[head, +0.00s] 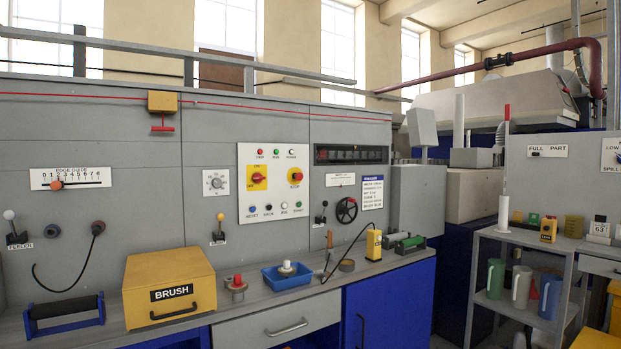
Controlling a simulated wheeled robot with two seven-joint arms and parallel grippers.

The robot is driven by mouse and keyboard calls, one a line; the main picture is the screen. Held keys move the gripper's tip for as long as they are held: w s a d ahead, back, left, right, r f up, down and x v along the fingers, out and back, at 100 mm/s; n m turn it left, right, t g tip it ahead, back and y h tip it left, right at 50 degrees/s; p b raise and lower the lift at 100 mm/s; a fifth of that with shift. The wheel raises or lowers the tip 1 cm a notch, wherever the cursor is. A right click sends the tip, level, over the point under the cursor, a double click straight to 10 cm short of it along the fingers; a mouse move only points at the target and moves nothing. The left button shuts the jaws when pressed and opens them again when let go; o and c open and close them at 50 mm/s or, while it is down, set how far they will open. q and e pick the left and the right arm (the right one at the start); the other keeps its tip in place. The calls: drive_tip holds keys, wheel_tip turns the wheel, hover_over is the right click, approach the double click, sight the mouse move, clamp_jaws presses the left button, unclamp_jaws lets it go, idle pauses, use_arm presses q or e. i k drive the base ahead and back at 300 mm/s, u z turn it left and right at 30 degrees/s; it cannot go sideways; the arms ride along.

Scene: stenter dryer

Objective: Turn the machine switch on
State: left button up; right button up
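The machine switch (257,177) is a red rotary knob on a yellow plate, at the left of a white control panel (275,205) on the grey machine front. Small lettering is on the yellow plate, but it and the knob's exact angle are too small to read for sure. Small lamps are above and a row of small buttons is below. Neither of my grippers shows in the head view.
A shelf cart (522,237) stands at right. The space directly before the panel is clear.

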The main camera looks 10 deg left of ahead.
sight(257, 177)
drive_tip(key=z, duration=0.15)
drive_tip(key=i, duration=1.1)
drive_tip(key=u, duration=0.9)
drive_tip(key=i, duration=0.7)
drive_tip(key=u, duration=0.55)
